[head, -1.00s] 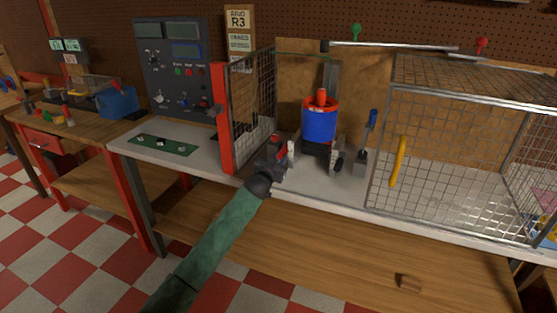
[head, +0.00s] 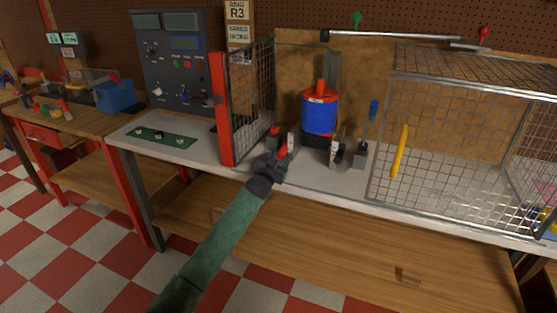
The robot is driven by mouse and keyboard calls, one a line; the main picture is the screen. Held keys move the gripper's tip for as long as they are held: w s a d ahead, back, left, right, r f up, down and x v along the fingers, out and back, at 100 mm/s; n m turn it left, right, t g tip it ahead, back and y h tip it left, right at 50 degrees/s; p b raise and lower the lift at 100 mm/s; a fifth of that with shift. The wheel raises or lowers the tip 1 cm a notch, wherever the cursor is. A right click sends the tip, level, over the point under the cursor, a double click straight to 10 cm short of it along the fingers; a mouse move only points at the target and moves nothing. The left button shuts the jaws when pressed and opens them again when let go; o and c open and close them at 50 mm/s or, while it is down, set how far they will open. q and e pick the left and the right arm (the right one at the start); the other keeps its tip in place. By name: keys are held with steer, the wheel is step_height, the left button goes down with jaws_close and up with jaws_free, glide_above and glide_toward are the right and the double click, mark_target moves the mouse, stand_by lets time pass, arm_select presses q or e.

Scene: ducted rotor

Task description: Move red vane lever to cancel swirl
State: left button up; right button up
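The blue ducted rotor (head: 319,118) with its orange-red rim and top stands upright on the bench, between pale side supports. Small red parts, which look like the red vane lever (head: 274,131), show just left of it, low by the mesh door. My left gripper (head: 279,155) is at these red parts, in front and to the left of the duct. Its fingers are small and dark against them, so I cannot tell whether they are open, shut or touching the lever. A blue-handled lever (head: 373,112) stands upright on a grey block to the right. My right gripper is out of view.
The red-framed mesh door (head: 222,110) stands close left of my gripper. A mesh cage (head: 450,150) with a yellow handle (head: 400,152) is at the right. A grey control panel (head: 172,65) stands behind a green board (head: 154,138).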

arm_select(q)
steer(key=shift+r, duration=0.15)
steer(key=shift+s+a, duration=0.2)
steer(key=shift+s, duration=0.3)
steer(key=b+v, duration=0.1)
steer(key=v, duration=0.4)
steer(key=shift+s+a+b, duration=0.15)
steer(key=shift+s+b, duration=0.2)
steer(key=shift+s+a, duration=0.15)
steer(key=shift+s, duration=0.3)
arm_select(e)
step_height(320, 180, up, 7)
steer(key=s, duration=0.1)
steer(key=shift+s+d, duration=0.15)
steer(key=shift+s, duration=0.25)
